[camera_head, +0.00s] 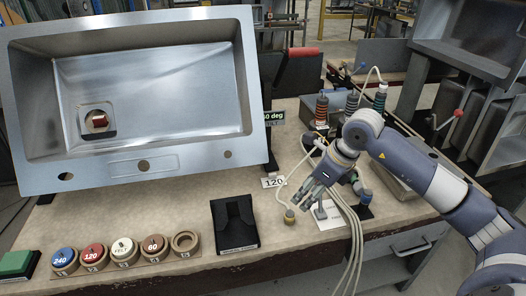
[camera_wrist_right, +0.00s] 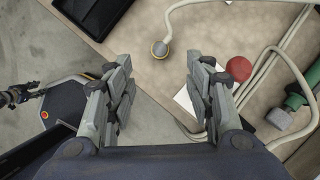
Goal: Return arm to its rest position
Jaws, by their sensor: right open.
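My right arm comes in from the right in the head view. Its gripper (camera_head: 312,192) hangs above the front right part of the workbench (camera_head: 270,215). In the right wrist view the gripper's two fingers (camera_wrist_right: 160,85) stand wide apart with nothing between them. A small round-ended tool on a pale cord (camera_wrist_right: 160,49) lies ahead of the fingers, apart from them. It also shows left of the gripper in the head view (camera_head: 289,216). My left gripper is not in the head view. A small dark jointed part at the wrist view's left edge may be it, too small to read.
A tilted steel sink (camera_head: 150,160) fills the bench's left. Several labelled discs (camera_head: 123,248) line the front edge, beside a black holder (camera_head: 234,222). Cords hang over the edge near the gripper. Tools (camera_head: 321,108) stand behind it. A drawer (camera_head: 405,247) is below my arm.

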